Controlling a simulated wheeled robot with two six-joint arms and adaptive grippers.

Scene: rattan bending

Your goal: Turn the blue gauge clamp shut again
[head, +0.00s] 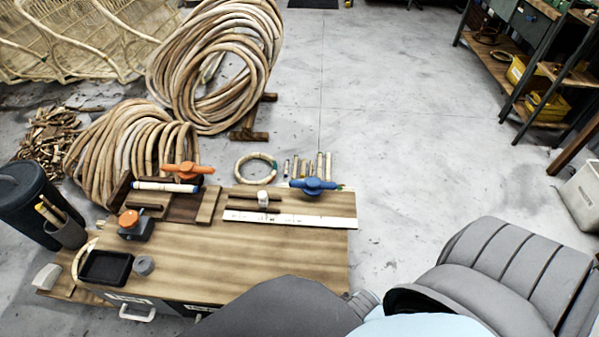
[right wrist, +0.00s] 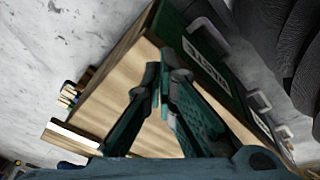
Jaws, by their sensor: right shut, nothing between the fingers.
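The blue gauge clamp (head: 313,186) is at the far right corner of the workbench (head: 240,250), with its lever-like handle lying roughly across the picture. A white ruler strip (head: 290,219) lies in front of it. My right gripper (right wrist: 160,80) shows in the right wrist view, with its fingertips together and empty, in front of the bench. A bit of blue (right wrist: 70,166) shows at the lower left of that view, but I cannot tell whether it is the clamp. The right gripper does not show in the head view. My left gripper is in neither view.
An orange clamp (head: 187,170) holds a white-banded rod at the back left. An orange-knobbed device (head: 132,222), a black tray (head: 106,267) and a grey roll (head: 143,265) sit at the left. A rattan ring (head: 256,168) and short pieces lie behind. The bench's middle is clear.

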